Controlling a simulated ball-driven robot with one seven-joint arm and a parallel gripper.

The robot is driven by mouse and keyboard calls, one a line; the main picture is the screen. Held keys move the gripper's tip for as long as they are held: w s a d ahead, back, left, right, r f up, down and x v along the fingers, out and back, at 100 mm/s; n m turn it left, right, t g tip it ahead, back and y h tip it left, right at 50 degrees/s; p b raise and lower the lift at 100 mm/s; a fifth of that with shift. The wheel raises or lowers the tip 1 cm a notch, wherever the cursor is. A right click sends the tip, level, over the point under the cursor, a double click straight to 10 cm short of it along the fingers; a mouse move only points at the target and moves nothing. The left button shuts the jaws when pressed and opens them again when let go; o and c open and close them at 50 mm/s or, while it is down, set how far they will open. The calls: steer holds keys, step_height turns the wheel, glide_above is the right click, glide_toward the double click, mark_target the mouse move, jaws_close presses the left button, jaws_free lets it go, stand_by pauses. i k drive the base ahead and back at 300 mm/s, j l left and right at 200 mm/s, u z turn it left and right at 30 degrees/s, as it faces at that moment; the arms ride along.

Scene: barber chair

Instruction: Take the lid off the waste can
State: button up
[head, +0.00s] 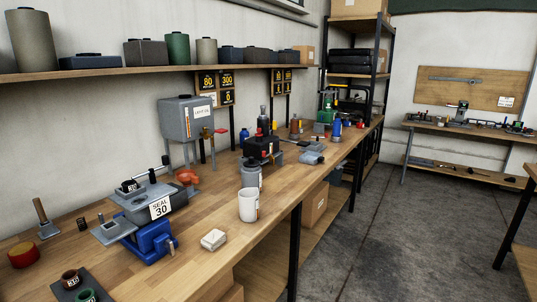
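No can in the head view carries a readable waste label, so I cannot tell for sure which one is the waste can. A grey cylindrical can (251,178) with a darker grey top stands near the bench's front edge, behind a white cup (248,205). Its top appears to be on, but it is small in the picture. My gripper is not in view.
The wooden workbench (205,215) runs along the left wall. A blue vise-like fixture (152,241) with a "SEAL 30" plate and a white block (213,240) stand nearby. A grey tank (187,118) stands behind. The concrete floor (400,225) at right is clear.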

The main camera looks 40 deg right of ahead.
mark_target(251, 163)
steer(key=i+l+z, duration=0.1)
steer(key=i+z, duration=1.05)
steer(key=z, duration=0.15)
steer(key=i+l+z, duration=0.2)
steer(key=i, duration=0.4)
steer(key=i+l+u, duration=0.15)
steer(key=u, duration=0.3)
steer(key=i+l+u, duration=0.15)
steer(key=u, duration=0.35)
steer(key=l, duration=0.1)
